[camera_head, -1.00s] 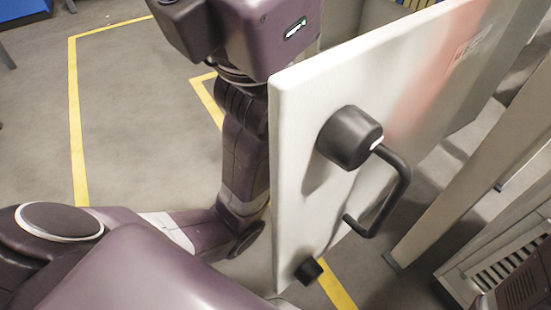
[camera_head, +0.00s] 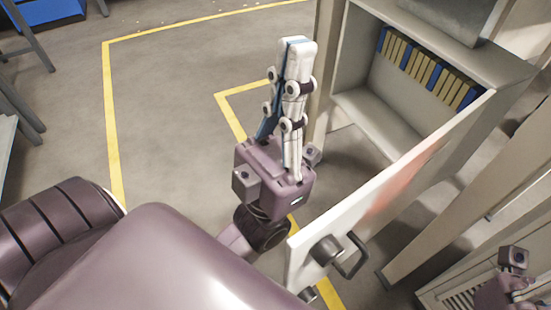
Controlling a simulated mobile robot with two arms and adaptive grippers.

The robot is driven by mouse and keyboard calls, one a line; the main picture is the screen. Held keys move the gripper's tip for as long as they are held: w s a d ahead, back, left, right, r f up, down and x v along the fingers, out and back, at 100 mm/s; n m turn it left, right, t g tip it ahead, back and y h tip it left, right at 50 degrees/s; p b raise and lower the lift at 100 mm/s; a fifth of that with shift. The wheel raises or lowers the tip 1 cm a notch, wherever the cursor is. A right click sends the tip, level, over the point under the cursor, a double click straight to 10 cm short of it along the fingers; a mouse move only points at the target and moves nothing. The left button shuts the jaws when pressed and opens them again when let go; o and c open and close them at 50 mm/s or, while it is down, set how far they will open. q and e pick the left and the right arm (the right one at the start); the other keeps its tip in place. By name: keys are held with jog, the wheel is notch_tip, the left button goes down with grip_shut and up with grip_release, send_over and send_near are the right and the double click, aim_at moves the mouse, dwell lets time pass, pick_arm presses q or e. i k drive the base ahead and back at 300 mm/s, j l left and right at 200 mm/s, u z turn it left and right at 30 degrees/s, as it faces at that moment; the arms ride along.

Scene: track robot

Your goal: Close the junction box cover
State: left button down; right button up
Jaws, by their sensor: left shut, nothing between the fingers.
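The junction box (camera_head: 395,118) is at the upper right, a pale grey cabinet with its front open. Its white cover (camera_head: 385,190) stands swung out toward me and shows a red patch. A dark knob with a curved handle (camera_head: 350,256) is on the cover's near face, by its free edge.
Inside the box is a row of yellow and blue terminal blocks (camera_head: 430,70). Posts (camera_head: 440,235) stand right of the cover, with a vented grey unit (camera_head: 455,300) at the lower right. Grey floor with yellow lines (camera_head: 112,120) is clear at left. Blue furniture (camera_head: 50,10) is at the upper left.

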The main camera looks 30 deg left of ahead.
aim_at(357, 219)
jog(key=k+j+u, duration=0.2)
jog(key=k, duration=0.75)
